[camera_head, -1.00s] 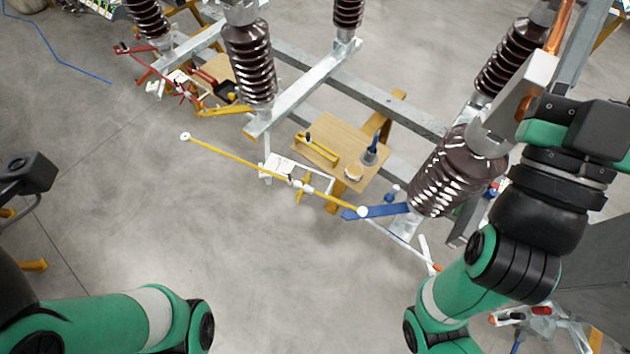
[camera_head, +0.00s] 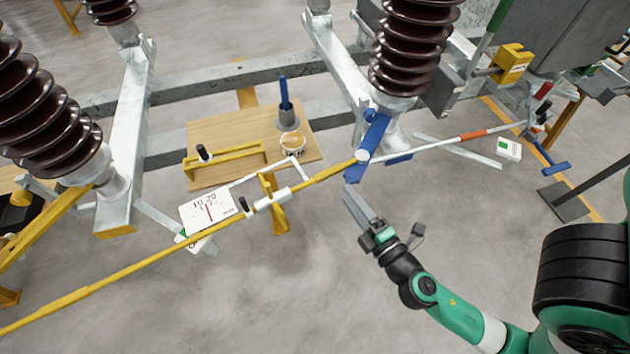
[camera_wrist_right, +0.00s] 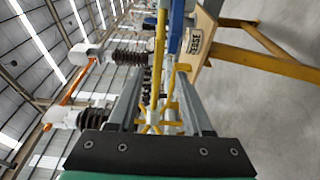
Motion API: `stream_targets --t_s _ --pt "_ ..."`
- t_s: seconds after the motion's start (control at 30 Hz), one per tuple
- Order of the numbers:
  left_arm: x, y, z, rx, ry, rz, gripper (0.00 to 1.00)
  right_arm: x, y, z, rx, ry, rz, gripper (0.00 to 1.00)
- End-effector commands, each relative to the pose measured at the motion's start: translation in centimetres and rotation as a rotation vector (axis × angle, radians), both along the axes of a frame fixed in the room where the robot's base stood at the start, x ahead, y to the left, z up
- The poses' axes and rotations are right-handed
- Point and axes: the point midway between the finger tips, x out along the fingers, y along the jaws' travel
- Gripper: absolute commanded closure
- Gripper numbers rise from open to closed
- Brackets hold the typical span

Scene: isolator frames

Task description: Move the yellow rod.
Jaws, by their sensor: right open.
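The long yellow rod (camera_head: 130,265) runs from the lower left edge up to a white tip by the blue bracket (camera_head: 372,140). White fittings, a white dial panel and a yellow crosspiece sit along it. My right gripper (camera_head: 352,192) is open and empty, just below the blue bracket and the rod's white-tipped end, apart from the rod in the head view. In the right wrist view, the yellow rod (camera_wrist_right: 160,55) shows ahead, between the two open fingers (camera_wrist_right: 160,85); its distance is hard to tell. My left gripper is not in view.
A wooden board (camera_head: 220,130) holds a cup (camera_head: 293,142), a blue-handled tool and a yellow-handled piece. Brown ribbed insulators (camera_head: 415,40) stand on grey steel beams behind. A white rod with an orange band (camera_head: 472,134) extends right. Floor in front is clear.

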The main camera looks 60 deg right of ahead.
Motion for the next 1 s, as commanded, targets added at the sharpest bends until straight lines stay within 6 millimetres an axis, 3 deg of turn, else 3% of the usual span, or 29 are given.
stream_targets --t_s 0.27,0.7,1.0 --pt "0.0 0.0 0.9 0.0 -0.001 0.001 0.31 1.0 -0.6 0.4 0.001 -0.004 -0.005 0.5" --pt "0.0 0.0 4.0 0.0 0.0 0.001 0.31 8.4 -5.7 0.4 0.0 -0.006 -0.004 0.5" --pt "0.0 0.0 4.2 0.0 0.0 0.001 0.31 9.8 -6.6 0.1 0.002 -0.005 -0.001 0.5"
